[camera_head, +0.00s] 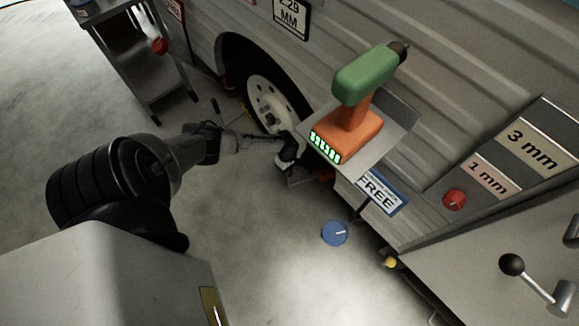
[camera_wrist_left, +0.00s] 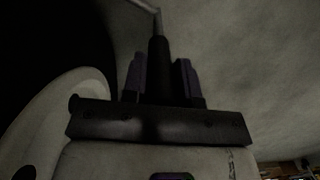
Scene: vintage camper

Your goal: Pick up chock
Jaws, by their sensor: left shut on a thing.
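My left gripper (camera_head: 287,148) reaches in low beside the camper's white wheel (camera_head: 268,104), close to the wheel's right side. In the left wrist view, the gripper's two purple-grey fingers (camera_wrist_left: 160,78) are shut on a dark upright handle (camera_wrist_left: 158,55). A thin bent metal rod (camera_wrist_left: 146,6) runs on from the handle's top. I cannot tell from these views whether the handle belongs to the chock. A wedge shape is not clearly visible, and the wheel's lower part is partly hidden by my arm. My right gripper is not in view.
An orange and green drill (camera_head: 352,110) stands on a small metal shelf (camera_head: 398,120) just above and right of my left gripper. A metal cart (camera_head: 133,50) stands at the upper left. A blue disc (camera_head: 335,233) shows below the shelf. Grey floor (camera_head: 262,235) is clear in front.

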